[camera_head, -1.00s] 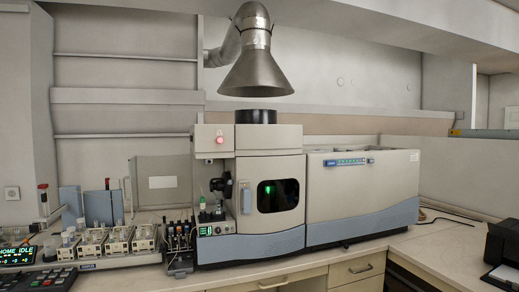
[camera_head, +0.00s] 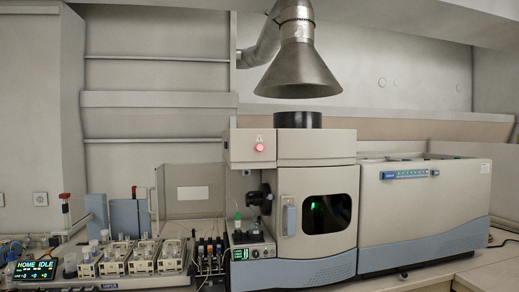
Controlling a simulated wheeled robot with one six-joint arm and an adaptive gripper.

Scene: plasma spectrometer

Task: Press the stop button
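A lit red round button (camera_head: 259,147) sits on the upper left front of the beige spectrometer (camera_head: 410,215), with a small marking just above it. No lettering on it is readable, so I cannot tell if it is the stop button. The spectrometer door has a dark window (camera_head: 327,213) with a green glow inside. A small green display (camera_head: 240,254) is lit at the lower left of the machine. My gripper is not in this view.
A metal exhaust hood (camera_head: 297,72) hangs above the machine's black chimney (camera_head: 297,119). Left on the bench are a rack of vials (camera_head: 115,259), a clear panel (camera_head: 193,194) and a display reading HOME IDLE (camera_head: 36,268). Little bare bench shows at the lower right (camera_head: 490,262).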

